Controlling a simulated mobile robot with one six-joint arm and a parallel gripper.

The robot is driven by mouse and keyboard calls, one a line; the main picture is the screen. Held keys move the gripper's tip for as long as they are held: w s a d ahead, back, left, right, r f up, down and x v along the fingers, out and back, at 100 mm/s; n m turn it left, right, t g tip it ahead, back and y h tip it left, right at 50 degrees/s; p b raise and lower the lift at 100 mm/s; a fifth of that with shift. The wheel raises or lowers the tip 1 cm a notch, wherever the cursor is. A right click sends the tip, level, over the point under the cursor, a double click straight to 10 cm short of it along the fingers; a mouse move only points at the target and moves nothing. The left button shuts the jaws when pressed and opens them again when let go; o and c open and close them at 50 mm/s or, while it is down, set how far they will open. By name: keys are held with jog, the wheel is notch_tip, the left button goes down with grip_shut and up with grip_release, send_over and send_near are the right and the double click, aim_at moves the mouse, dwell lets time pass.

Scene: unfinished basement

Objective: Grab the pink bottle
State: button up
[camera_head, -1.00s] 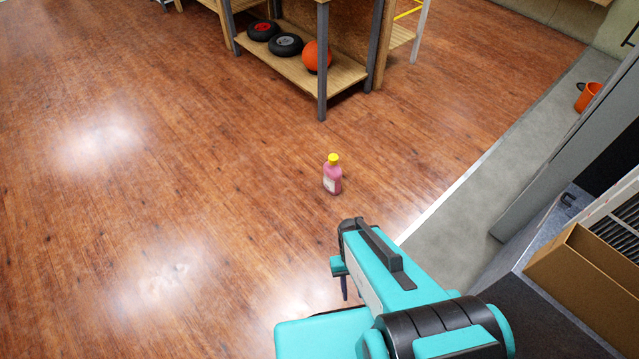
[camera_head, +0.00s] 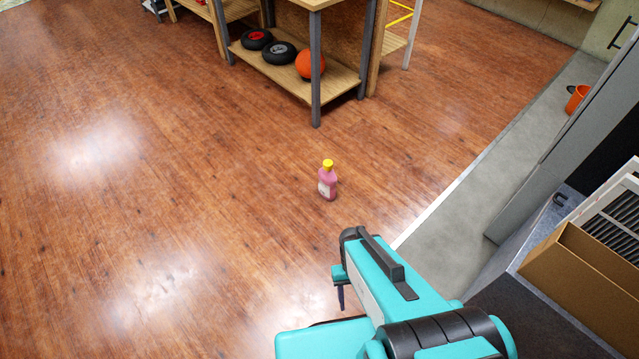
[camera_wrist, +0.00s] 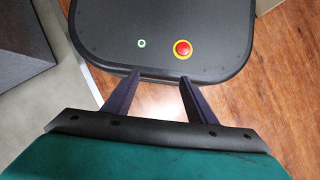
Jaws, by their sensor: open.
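The pink bottle (camera_head: 327,183) has a yellow cap and a pale label. It stands upright on the wooden floor in the head view, a little beyond my arm. My gripper (camera_head: 341,297) points downward below and nearer than the bottle, well apart from it. In the wrist view my gripper (camera_wrist: 158,80) shows two dark fingers spread apart with nothing between them. Below them is my own dark base with a red button. The bottle is not in the wrist view.
A wooden shelf unit (camera_head: 335,88) with wheels (camera_head: 278,53) and an orange ball (camera_head: 310,64) stands behind the bottle. A cardboard box (camera_head: 585,275) and grey cabinet (camera_head: 545,160) are at the right. An orange bucket (camera_head: 577,99) is farther back. The floor left of the bottle is clear.

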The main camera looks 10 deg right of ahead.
jog(key=shift+c, duration=0.4)
jog(key=c, duration=0.4)
